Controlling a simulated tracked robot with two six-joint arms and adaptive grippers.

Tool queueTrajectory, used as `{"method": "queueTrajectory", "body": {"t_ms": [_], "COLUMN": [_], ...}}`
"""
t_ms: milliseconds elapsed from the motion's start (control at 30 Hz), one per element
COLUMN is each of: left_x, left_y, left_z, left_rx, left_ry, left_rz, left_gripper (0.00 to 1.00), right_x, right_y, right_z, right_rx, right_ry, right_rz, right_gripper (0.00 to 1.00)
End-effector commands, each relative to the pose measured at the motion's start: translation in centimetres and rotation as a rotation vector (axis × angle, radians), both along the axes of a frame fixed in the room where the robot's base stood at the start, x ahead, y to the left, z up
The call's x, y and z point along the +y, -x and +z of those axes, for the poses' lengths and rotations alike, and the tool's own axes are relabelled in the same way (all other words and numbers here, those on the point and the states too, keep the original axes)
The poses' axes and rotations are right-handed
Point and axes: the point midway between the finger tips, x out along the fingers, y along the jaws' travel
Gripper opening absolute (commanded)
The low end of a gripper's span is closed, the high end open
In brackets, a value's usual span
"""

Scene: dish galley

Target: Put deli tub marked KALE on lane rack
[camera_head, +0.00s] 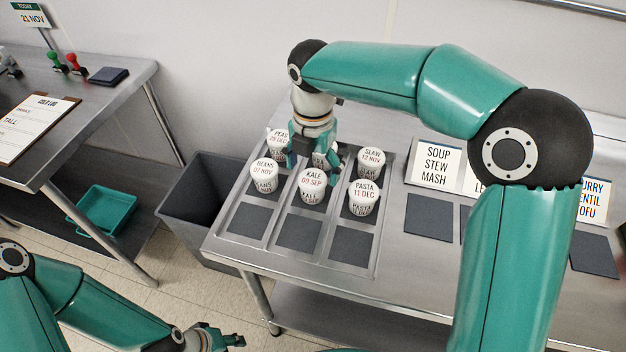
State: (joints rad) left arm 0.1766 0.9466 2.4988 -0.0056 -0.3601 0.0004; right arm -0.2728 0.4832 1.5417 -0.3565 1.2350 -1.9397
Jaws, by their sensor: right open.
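The lane rack (301,265) is a metal tray on the steel table, with three lanes of dark square pads. A white tub marked KALE 09 SEP (312,185) stands upright in its middle lane. Right behind it is another white tub (320,160), largely hidden by my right gripper, its label unreadable. My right gripper (312,160) points down over this rear tub, open, with its fingers beside it. I cannot tell whether they touch it. My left gripper (232,340) is low at the bottom edge, away from the rack; its fingers are too small to judge.
BEANS (264,176) and a PASTA tub (278,141) stand in the left lane, SLAW (371,161) and PASTA 11 DEC (363,198) in the right. The front pads are bare. Sign cards (436,163) stand to the right, a grey bin (200,190) to the left.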

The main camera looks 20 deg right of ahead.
Motion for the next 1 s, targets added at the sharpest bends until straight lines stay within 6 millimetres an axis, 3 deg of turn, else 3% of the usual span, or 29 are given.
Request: {"method": "queueTrajectory", "body": {"t_ms": [100,333,1000], "left_x": [0.0,0.0,0.0], "left_y": [0.0,0.0,0.0], "left_z": [0.2,0.5,0.5], "left_rx": [0.0,0.0,0.0], "left_ry": [0.0,0.0,0.0], "left_rz": [0.0,0.0,0.0], "left_gripper": [0.4,0.4,0.4], "right_x": [0.0,0.0,0.0], "right_y": [-0.1,0.0,0.0], "right_z": [2.6,5.6,6.2], "right_rx": [-0.004,0.0,0.001], "right_ry": [-0.001,0.0,0.001], "right_rz": [0.001,0.0,0.0], "right_gripper": [0.84,0.84,0.84]}}
